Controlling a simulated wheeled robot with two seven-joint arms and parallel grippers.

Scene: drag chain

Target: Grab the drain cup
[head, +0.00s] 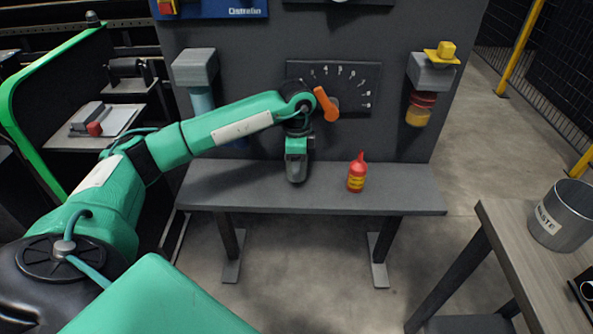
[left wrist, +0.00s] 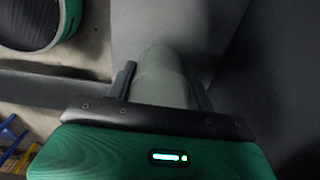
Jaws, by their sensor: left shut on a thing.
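My left gripper (head: 296,178) points down at the grey bench, below the dial on the panel. In the left wrist view its two fingers (left wrist: 164,88) are shut on a pale grey-green rounded thing (left wrist: 162,72), which looks like the drain cup. In the head view the gripper hides most of what it holds. A grey unit with a light blue cup (head: 202,101) below it is mounted at the panel's left. Another grey unit at the right has a red and yellow cup (head: 419,110) below it. My right gripper is not in view.
A red bottle with a yellow label (head: 356,177) stands on the bench (head: 400,200), just right of the gripper. An orange lever (head: 326,104) sits on the dial close to my wrist. A metal waste bin (head: 566,222) stands on a table at the right. The bench's right end is clear.

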